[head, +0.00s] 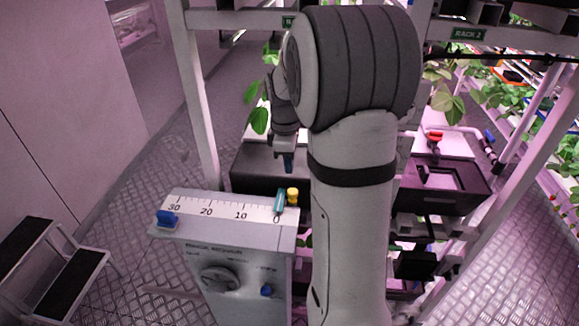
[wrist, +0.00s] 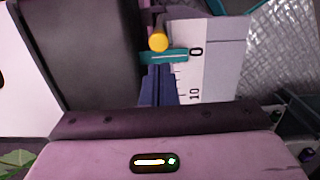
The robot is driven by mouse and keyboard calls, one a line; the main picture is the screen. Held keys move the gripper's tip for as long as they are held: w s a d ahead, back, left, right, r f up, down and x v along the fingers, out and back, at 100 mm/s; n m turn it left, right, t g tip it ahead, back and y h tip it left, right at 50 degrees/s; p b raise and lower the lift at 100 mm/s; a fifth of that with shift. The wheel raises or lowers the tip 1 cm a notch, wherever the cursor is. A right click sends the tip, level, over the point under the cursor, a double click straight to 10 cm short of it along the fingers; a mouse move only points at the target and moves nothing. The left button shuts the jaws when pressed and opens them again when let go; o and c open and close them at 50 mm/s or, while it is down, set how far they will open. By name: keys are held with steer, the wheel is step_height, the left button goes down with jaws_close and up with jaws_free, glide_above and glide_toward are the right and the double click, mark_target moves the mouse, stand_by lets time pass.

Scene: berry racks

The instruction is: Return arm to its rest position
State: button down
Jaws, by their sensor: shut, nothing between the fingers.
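My arm rises through the middle of the head view and bends over at the top. My gripper (head: 288,162) points down behind the panel box, just above the 0 end of its scale. Its blue fingers (wrist: 158,84) are together and empty in the wrist view. The fingertips are close to a teal bar (wrist: 163,56) at the 0 mark; I cannot tell whether they touch it. The teal bar also shows in the head view (head: 279,202), beside a yellow knob (head: 292,196).
The panel box (head: 240,247) has a 30-to-0 scale, with a blue block (head: 167,217) near 30. A dark rack box (head: 264,170) stands behind it. White rack posts (head: 196,95) flank the arm. A step stool (head: 55,262) stands at left; the floor between is clear.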

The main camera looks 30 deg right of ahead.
step_height(320, 180, up, 2)
steer(key=shift+r+p, duration=0.25)
steer(key=shift+p, duration=0.2)
steer(key=shift+a, duration=0.1)
steer(key=s+a+r+m+t, duration=0.1)
steer(key=s+a+m, duration=0.4)
steer(key=s, duration=0.5)
steer(key=s+a+r+m+t, duration=0.2)
steer(key=s+a+r+m, duration=0.1)
steer(key=s+a+m, duration=0.3)
steer(key=s+a, duration=0.2)
steer(key=s, duration=0.2)
steer(key=shift+s+r+t+y, duration=0.25)
steer(key=shift+r+t+y, duration=0.05)
steer(key=shift+r, duration=0.1)
